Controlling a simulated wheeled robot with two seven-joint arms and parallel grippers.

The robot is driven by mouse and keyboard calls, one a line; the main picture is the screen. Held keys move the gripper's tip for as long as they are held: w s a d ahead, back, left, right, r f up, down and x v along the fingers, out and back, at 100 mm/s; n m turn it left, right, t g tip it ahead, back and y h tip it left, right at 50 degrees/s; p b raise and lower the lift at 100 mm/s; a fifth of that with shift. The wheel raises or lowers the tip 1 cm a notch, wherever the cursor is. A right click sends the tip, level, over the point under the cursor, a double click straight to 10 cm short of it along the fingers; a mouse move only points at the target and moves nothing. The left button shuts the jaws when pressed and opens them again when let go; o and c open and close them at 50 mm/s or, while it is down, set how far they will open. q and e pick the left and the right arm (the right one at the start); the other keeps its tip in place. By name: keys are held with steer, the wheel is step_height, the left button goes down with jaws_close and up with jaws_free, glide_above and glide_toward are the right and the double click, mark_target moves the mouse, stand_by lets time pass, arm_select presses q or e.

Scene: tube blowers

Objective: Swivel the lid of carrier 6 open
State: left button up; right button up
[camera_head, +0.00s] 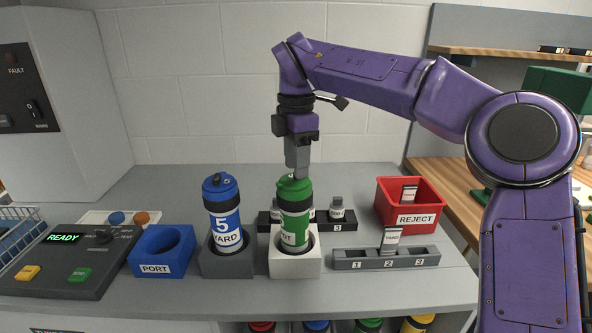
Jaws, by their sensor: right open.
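A green carrier (294,222) with a black band stands upright in a white holder (294,265). Its label is partly readable, ending in "OT", and I cannot read a number on it. Its green lid (294,185) sits on top and looks closed. My right gripper (300,174) points down from above, with its fingertips at or just over the lid; I cannot tell whether they touch it. It is open, though the gap between its fingers is hard to see. My left gripper is not in view.
A blue carrier (224,220) marked 5 stands in a grey holder left of the green one. An empty blue PORT holder (165,252), a control panel (75,262) reading READY, a grey numbered rack (385,259) and a red REJECT bin (414,217) are nearby.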

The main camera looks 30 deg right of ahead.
steer(key=shift+w+f, duration=0.3)
steer(key=shift+f, duration=0.45)
steer(key=shift+s+r, duration=0.2)
steer(key=shift+s, duration=0.2)
steer(key=shift+w+f, duration=0.1)
steer(key=shift+w, duration=0.1)
jaws_close()
